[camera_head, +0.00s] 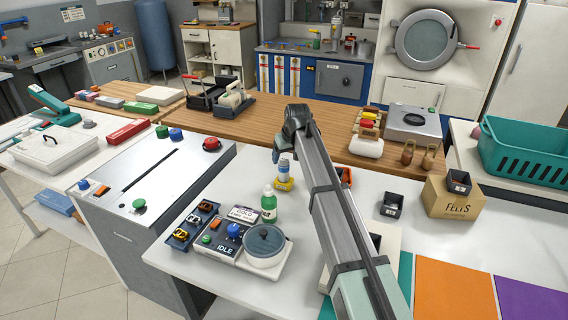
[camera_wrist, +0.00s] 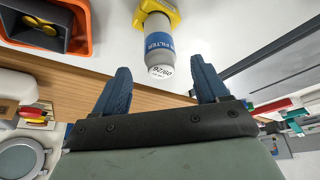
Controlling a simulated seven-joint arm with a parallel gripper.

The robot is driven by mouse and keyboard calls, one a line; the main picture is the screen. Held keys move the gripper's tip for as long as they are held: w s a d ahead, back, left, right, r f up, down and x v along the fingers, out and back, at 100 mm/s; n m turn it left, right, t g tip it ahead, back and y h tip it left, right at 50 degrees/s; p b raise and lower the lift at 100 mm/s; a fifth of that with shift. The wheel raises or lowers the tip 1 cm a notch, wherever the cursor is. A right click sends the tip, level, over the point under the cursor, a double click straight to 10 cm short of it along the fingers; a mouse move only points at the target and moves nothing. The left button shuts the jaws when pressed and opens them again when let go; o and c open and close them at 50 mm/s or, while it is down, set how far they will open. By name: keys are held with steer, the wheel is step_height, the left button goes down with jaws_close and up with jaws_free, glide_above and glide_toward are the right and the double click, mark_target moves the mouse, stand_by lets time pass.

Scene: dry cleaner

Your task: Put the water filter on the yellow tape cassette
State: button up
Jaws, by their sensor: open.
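The water filter (camera_head: 284,169) is a pale cylinder with a blue band. In the head view it stands upright on a yellow piece (camera_head: 284,185), which looks like the yellow tape cassette, on the white table. The wrist view shows the filter (camera_wrist: 159,50) from its white capped end, with its other end against the yellow cassette (camera_wrist: 168,8). My gripper (camera_wrist: 163,74) is open and empty, its two blue fingers apart. The filter's capped end shows between and just beyond the fingertips. In the head view my gripper is mostly hidden behind my arm, close to the filter.
A green bottle (camera_head: 268,205) stands in front of the filter, near a control panel with a round pot (camera_head: 264,245). An orange bin (camera_wrist: 78,40) with a dark tray lies beside the filter. A black bin (camera_head: 391,205) and a cardboard box (camera_head: 452,199) stand to the right.

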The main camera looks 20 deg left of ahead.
steer(key=shift+v, duration=2.45)
